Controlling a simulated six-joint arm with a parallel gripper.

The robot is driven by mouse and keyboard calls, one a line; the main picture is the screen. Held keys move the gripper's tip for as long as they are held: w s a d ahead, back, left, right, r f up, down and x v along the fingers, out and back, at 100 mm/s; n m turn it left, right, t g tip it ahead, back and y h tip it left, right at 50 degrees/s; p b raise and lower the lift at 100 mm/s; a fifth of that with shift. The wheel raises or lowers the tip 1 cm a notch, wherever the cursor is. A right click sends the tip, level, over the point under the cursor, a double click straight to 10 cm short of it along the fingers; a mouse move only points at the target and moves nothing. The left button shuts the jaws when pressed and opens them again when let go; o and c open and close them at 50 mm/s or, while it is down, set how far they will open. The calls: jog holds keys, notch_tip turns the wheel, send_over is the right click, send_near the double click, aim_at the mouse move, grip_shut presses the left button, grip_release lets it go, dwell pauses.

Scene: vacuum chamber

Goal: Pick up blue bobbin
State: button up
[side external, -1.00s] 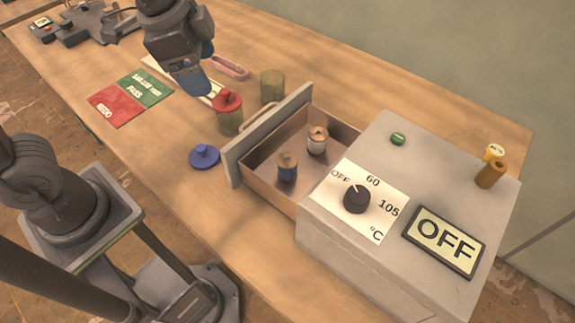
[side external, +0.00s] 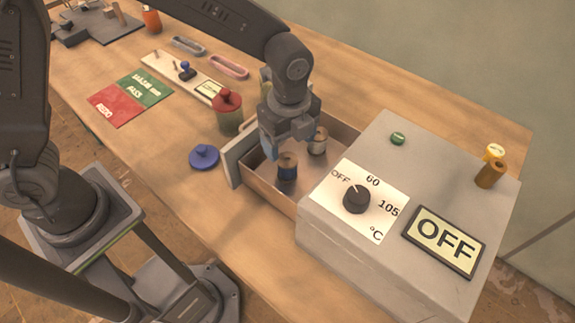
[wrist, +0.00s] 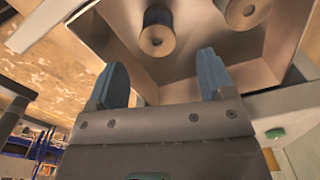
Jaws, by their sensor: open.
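The blue bobbin (side external: 287,173) stands upright in the open metal drawer (side external: 262,177), with a tan top and blue winding. In the wrist view the blue bobbin (wrist: 158,35) shows at the top, beyond the fingertips. A second, pale-wound bobbin (side external: 318,141) stands behind it to the right; it also shows in the wrist view (wrist: 246,10). My gripper (side external: 283,142) is over the drawer, just behind and above the blue bobbin. In the wrist view my gripper (wrist: 162,75) is open, with nothing between its two blue fingers.
The grey oven box (side external: 345,240) with a dial and OFF display adjoins the drawer on the right. The drawer front (side external: 236,155) rises at the left. A red-lidded jar (side external: 228,110) and a blue lid (side external: 204,157) are on the table to the left.

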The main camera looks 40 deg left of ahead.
aim_at(289, 161)
jog(key=shift+s+d+f, duration=0.1)
jog(key=shift+s+f, duration=0.05)
jog(key=shift+f, duration=3.4)
jog(key=c, duration=1)
